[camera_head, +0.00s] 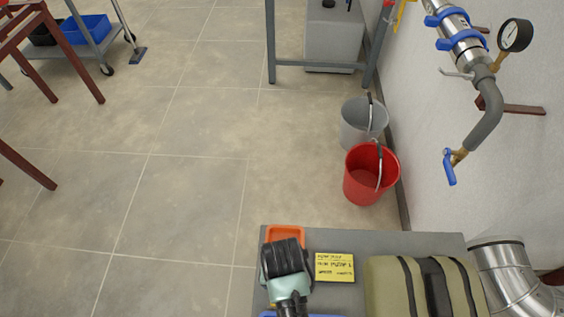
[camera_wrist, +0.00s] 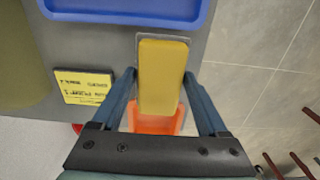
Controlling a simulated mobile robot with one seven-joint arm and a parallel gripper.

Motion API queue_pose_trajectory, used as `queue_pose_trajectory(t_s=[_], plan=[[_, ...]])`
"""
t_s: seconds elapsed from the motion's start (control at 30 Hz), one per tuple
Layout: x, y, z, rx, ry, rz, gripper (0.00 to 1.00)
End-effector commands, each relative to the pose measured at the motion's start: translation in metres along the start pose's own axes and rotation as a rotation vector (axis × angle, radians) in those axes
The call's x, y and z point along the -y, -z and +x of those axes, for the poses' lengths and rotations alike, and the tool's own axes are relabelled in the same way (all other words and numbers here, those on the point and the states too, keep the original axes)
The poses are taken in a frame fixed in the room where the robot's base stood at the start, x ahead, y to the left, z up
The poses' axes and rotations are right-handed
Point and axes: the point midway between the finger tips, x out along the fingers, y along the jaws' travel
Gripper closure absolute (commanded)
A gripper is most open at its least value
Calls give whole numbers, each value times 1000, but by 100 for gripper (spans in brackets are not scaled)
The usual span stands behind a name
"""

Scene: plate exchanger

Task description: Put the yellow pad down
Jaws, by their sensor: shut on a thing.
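The yellow pad (camera_wrist: 160,75) is a long block between the fingers of my gripper (camera_wrist: 159,78) in the wrist view. My gripper is shut on its sides. A thin grey edge shows around the pad's far end. An orange tray (camera_wrist: 155,119) lies beyond the pad's near end, and a blue tray (camera_wrist: 130,18) lies beyond its far end. In the head view my gripper (camera_head: 284,258) is over the grey bench top (camera_head: 385,240), just in front of the orange tray (camera_head: 285,232); it hides the pad there. I cannot tell whether the pad touches the surface below.
A yellow label card (camera_head: 335,267) lies right of my gripper. An olive strapped bundle (camera_head: 420,288) stands further right, beside a metal pipe elbow (camera_head: 505,270). A red bucket (camera_head: 370,175) and a grey bucket (camera_head: 362,122) stand on the floor beyond. Open floor lies left.

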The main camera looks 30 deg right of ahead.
Motion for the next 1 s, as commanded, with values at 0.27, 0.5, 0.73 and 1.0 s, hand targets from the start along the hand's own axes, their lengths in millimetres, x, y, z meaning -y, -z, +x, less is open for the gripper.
queue_pose_trajectory(t_s=[0.27, 0.5, 0.73, 1.0], plan=[[0, 0, 31, 1, 0, -1, 89], [0, 0, 42, -2, 0, -2, 89], [0, 0, 45, -1, 0, -2, 89], [0, 0, 44, -1, 0, -2, 0]])
